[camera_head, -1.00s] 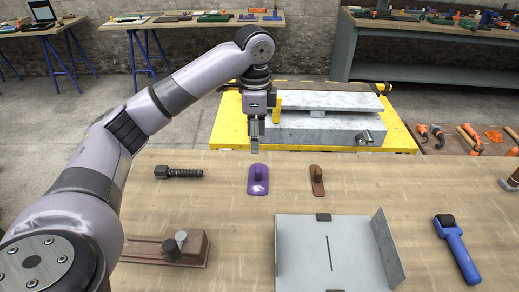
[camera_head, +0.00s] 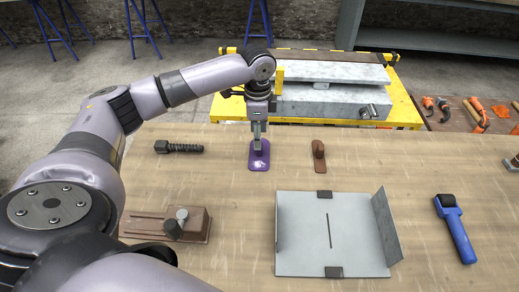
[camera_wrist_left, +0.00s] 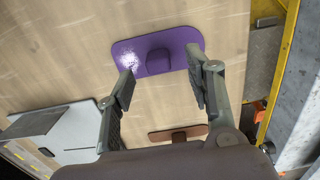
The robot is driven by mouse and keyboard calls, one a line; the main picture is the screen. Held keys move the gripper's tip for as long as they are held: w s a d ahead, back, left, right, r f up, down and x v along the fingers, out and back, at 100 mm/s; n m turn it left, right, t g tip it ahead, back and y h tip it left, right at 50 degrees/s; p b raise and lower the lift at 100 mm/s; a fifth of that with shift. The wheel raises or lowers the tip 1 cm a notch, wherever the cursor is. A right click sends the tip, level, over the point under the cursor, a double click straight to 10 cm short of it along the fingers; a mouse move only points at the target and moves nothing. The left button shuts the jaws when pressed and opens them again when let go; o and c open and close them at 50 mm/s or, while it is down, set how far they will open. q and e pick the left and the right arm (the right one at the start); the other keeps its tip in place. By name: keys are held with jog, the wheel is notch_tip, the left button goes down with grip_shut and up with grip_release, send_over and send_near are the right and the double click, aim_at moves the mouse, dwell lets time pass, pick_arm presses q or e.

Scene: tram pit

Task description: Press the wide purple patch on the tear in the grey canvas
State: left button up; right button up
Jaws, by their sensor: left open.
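The wide purple patch (camera_head: 259,158) lies flat on the wooden table, with a raised grip on its top. My left gripper (camera_head: 257,143) is directly above it, pointing down. In the left wrist view the patch (camera_wrist_left: 155,52) shows ahead of the open fingers (camera_wrist_left: 160,82), with its grip (camera_wrist_left: 158,61) between them in the picture; I cannot tell whether they touch it. The grey canvas (camera_head: 300,250) lies to the right and nearer, held by dark clips, with a dark straight tear (camera_head: 328,230) in its middle. My right gripper is not in view.
A narrower brown patch (camera_head: 319,156) lies right of the purple one. A black bolt (camera_head: 178,147) is at left, a brown block fixture (camera_head: 190,225) nearer, and a blue-handled roller (camera_head: 455,228) at right. A yellow platform with a grey metal block (camera_head: 330,103) stands behind the table.

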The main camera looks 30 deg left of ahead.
aim_at(258, 160)
pick_arm(q)
jog(key=shift+s+d+f+p, duration=0.15)
jog(key=shift+f+p, duration=0.2)
jog(key=shift+f, duration=0.25)
notch_tip(258, 160, down, 4)
jog(key=shift+d+f+p, duration=0.1)
jog(key=shift+p, duration=0.35)
jog(key=shift+c, duration=0.3)
jog(key=shift+c, duration=0.7)
jog(key=c, duration=0.9)
